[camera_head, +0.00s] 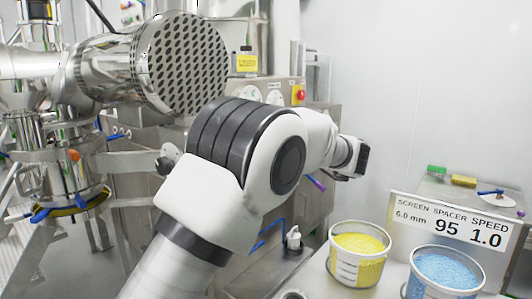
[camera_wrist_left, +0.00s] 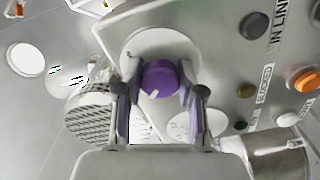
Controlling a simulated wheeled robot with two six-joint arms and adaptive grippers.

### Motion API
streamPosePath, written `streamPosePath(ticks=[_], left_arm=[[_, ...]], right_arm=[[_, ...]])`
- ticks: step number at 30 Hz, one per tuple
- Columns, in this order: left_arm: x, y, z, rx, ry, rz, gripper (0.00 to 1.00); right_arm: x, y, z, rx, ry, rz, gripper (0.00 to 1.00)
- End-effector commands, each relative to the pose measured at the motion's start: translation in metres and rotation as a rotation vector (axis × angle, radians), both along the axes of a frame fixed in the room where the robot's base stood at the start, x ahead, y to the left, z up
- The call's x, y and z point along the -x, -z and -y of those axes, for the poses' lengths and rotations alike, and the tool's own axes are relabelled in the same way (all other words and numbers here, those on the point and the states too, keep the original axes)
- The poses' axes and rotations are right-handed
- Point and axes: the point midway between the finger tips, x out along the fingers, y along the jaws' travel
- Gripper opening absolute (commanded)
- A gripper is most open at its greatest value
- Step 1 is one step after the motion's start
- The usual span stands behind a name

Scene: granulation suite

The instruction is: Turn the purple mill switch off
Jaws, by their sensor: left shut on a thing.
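The purple mill switch (camera_wrist_left: 160,78) is a round knob with a small white mark on a pale round plate of the metal panel, in the left wrist view. My left gripper (camera_wrist_left: 158,92) has one finger on each side of the knob and is shut on it. In the head view my left arm reaches across the middle and covers the switch. A thin purple piece (camera_head: 317,183) shows below the wrist there; I cannot tell what it is. My right gripper is not in view.
The panel carries an orange button (camera_wrist_left: 307,81), a dark grey button (camera_wrist_left: 254,26) and a white button (camera_wrist_left: 287,119). A perforated metal drum (camera_head: 182,65) is near my arm. A yellow-filled bucket (camera_head: 345,272), a blue-filled bucket (camera_head: 416,287) and a sign (camera_head: 450,227) stand front right.

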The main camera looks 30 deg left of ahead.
Motion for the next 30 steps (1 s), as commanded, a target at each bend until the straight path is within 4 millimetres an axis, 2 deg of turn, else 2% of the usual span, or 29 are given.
streamPosePath(ticks=[4,19,20,21,30], left_arm=[[-0.0003,-0.0008,-0.0005,0.002,0.002,0.042,0.03],[-0.0004,-0.0027,-0.0005,0.002,0.002,0.059,0.03],[-0.0004,-0.0027,-0.0005,0.002,0.002,0.059,0.49],[-0.0004,-0.0026,-0.0005,0.002,0.002,0.059,0.63],[-0.0003,-0.0012,0.0004,0.004,0.001,0.056,0.64]], right_arm=[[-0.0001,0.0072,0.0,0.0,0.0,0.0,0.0],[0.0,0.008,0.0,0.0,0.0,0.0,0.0],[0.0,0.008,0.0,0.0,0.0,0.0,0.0],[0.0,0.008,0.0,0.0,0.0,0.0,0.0],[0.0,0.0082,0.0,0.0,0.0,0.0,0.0]])
